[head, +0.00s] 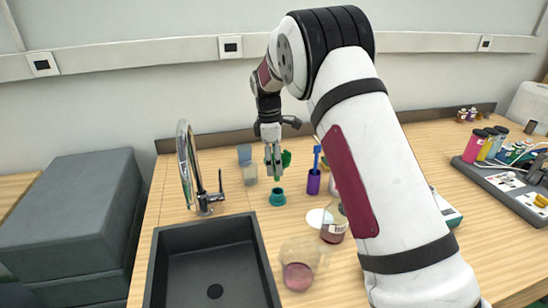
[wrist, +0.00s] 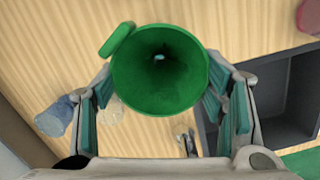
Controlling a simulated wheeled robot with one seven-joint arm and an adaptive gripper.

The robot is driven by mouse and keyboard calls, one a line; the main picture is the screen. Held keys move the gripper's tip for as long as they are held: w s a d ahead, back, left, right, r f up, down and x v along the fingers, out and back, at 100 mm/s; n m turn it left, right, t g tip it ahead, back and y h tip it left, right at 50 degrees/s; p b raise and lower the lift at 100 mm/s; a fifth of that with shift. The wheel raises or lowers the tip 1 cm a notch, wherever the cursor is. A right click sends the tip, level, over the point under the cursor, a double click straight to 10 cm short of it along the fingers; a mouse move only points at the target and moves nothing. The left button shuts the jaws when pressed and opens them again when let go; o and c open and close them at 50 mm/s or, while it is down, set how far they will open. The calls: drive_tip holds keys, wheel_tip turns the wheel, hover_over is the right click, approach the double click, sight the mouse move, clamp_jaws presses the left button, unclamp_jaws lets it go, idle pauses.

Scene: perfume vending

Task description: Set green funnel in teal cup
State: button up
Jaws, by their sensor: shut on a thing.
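My gripper (head: 274,174) points down above the wooden counter and is shut on the green funnel (head: 286,158). In the wrist view the funnel (wrist: 160,70) sits between the two fingers with its wide mouth facing the camera and its side tab at upper left. A small teal spot shows through its spout hole. The teal cup (head: 277,197) stands on the counter just below the gripper in the head view, with a visible gap between them. In the wrist view the funnel hides most of what lies under it.
A black sink (head: 262,262) and tap (head: 203,196) are at left. A purple holder (head: 313,182) with a blue tool stands right of the cup. Glass vessels (head: 298,277) (head: 334,229) stand in front.

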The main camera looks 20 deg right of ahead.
sight(276, 180)
drive_tip(key=shift+d+f+b, duration=0.15)
drive_tip(key=shift+f+b, duration=0.45)
drive_tip(key=shift+f, duration=3.4)
drive_tip(key=o, duration=1)
